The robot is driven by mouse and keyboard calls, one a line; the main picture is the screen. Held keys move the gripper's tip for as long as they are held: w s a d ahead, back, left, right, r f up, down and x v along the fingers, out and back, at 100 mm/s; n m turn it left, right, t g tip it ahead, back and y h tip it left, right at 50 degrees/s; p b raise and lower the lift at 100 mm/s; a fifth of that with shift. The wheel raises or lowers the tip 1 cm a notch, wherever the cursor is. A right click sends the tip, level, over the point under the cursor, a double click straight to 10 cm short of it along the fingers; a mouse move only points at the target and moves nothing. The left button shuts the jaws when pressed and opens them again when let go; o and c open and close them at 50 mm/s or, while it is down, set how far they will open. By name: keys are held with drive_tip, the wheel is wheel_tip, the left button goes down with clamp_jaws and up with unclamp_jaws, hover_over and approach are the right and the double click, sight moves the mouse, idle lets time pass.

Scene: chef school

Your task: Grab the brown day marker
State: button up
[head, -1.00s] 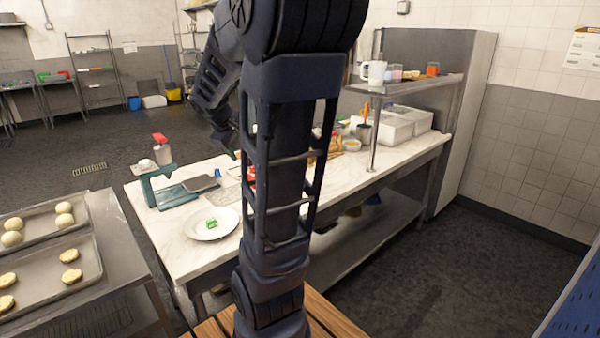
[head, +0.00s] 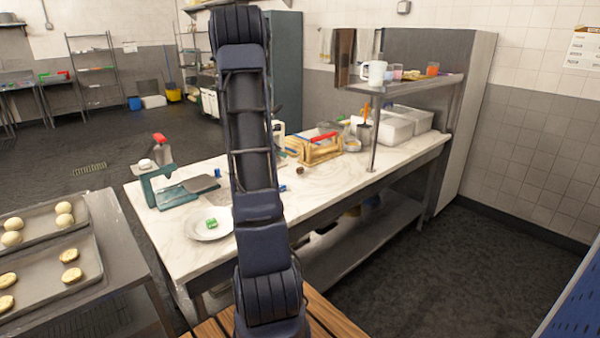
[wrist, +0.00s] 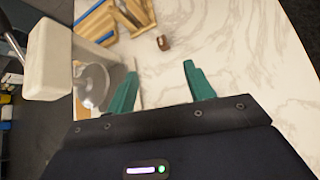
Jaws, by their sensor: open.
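A small brown day marker (head: 300,170) lies on the white marble counter (head: 335,180), in front of a wooden rack. It also shows in the wrist view (wrist: 163,43), past my fingertips and between their lines. My gripper (wrist: 158,80) has two green fingers, spread open with nothing between them. It is apart from the marker. In the head view my gripper is hidden and only my arm shows.
The wooden rack (head: 318,150) stands just behind the marker. A mixer-like white machine (wrist: 48,60) with a metal bowl (wrist: 92,84) is close on the left in the wrist view. A plate (head: 208,224) with a green item (head: 211,223) and a teal scale (head: 160,190) stand at the counter's left.

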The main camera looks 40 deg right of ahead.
sight(300, 168)
drive_tip(key=d+f+n, duration=0.1)
drive_tip(key=d+f, duration=0.1)
drive_tip(key=f, duration=0.1)
drive_tip(key=w+d+f+n, duration=0.1)
drive_tip(key=d+f, duration=0.2)
drive_tip(key=w+d+f+n, duration=0.1)
drive_tip(key=d+f+n, duration=0.1)
drive_tip(key=d+f, duration=0.1)
drive_tip(key=x, duration=0.4)
drive_tip(key=shift+d+f, duration=0.15)
drive_tip(key=shift+d, duration=0.2)
drive_tip(key=shift+x, duration=2.85)
drive_tip(key=shift+w, duration=0.15)
drive_tip(key=shift+c, duration=0.2)
drive_tip(key=c, duration=1.1)
